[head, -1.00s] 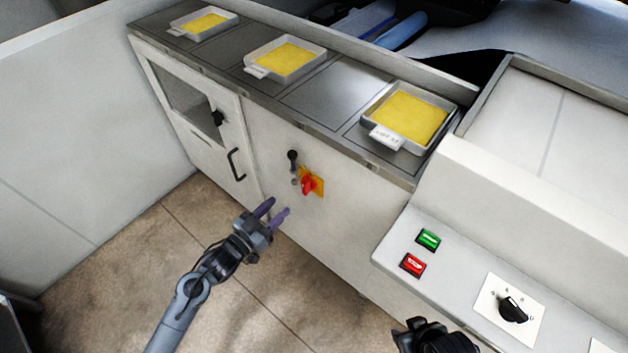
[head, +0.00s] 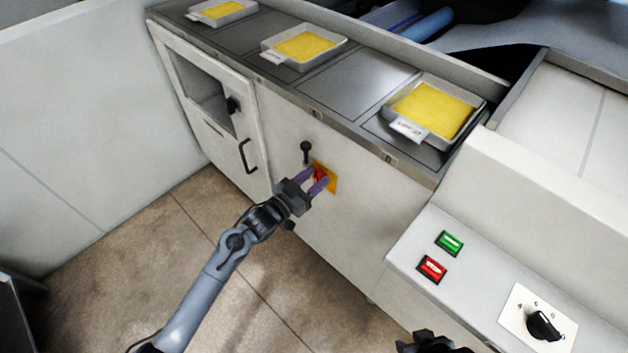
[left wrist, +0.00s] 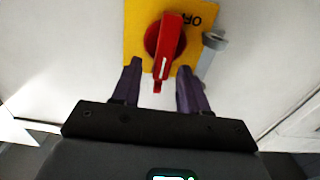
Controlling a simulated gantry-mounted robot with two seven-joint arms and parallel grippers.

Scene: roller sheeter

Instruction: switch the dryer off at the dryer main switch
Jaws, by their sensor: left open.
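The dryer main switch is a red rotary handle (left wrist: 167,48) on a yellow plate (left wrist: 135,35), set on the white cabinet front. In the left wrist view the handle runs nearly up and down, and part of the lettering "OFF" shows on the plate to its right. In the head view the red handle (head: 320,175) is partly hidden by my fingers. My left gripper (head: 318,180) is open, its purple fingertips (left wrist: 160,75) on either side of the handle's lower end. I cannot tell whether they touch it. My right gripper (head: 430,343) shows only in part at the bottom edge.
A black-knobbed lever (head: 306,147) sits just up and left of the switch. The dryer door (head: 228,130) with its black handle is farther left. Trays of yellow sheets (head: 435,110) stand on the top. Green (head: 449,243) and red (head: 432,269) buttons are at right.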

